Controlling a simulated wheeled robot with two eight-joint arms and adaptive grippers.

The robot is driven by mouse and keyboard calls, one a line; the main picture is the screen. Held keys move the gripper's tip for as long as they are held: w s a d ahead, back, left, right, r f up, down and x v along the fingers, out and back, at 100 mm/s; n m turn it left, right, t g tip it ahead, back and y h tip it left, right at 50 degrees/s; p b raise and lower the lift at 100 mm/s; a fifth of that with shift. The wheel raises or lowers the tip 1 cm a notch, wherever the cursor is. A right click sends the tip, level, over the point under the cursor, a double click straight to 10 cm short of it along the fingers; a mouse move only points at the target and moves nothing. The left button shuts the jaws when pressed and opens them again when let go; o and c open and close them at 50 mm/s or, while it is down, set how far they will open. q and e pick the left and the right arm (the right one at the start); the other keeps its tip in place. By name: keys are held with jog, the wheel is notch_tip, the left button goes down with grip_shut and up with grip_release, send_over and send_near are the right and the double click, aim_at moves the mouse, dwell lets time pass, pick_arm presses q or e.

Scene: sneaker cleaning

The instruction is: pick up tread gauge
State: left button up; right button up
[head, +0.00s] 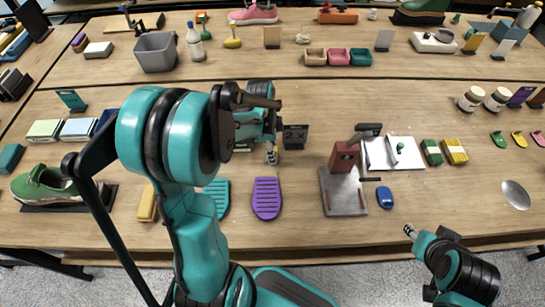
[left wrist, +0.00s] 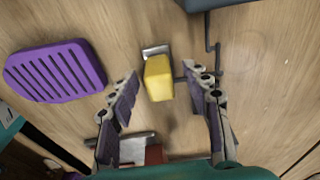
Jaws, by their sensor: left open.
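A small yellow block (left wrist: 159,78) with a flat grey metal end (left wrist: 155,50) lies on the wooden table in the left wrist view. It looks to be the tread gauge, though I cannot be sure. My left gripper (left wrist: 163,85) is open, with its fingers on either side of the block and a gap on both sides. In the head view my left gripper (head: 272,154) points down over the table, and my arm hides the block there. My right gripper (head: 411,231) is over the table's front edge at lower right; its finger opening is too small to judge.
A purple ribbed pad (head: 267,199) lies close by, also in the left wrist view (left wrist: 55,70). A thin dark hooked rod (left wrist: 213,50) lies near the right finger. A red press (head: 344,158) on a metal base stands to the right. A black stand (head: 295,137) is beside my left gripper.

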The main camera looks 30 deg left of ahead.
pick_arm(q)
jog(key=shift+f, duration=0.45)
jog(key=shift+r, duration=0.1)
grip_shut()
jog(key=shift+r, duration=0.15)
notch_tip(320, 180, up, 4)
jog(key=shift+r+p, duration=0.2)
jog(key=shift+p, duration=1.05)
jog(key=s+d+r+p, duration=0.3)
jog(key=s+d+r, duration=0.2)
jog(key=d, duration=0.5)
jog(key=shift+s+d+r+p, duration=0.2)
jog(key=shift+r+p, duration=0.1)
jog(key=shift+r, duration=0.4)
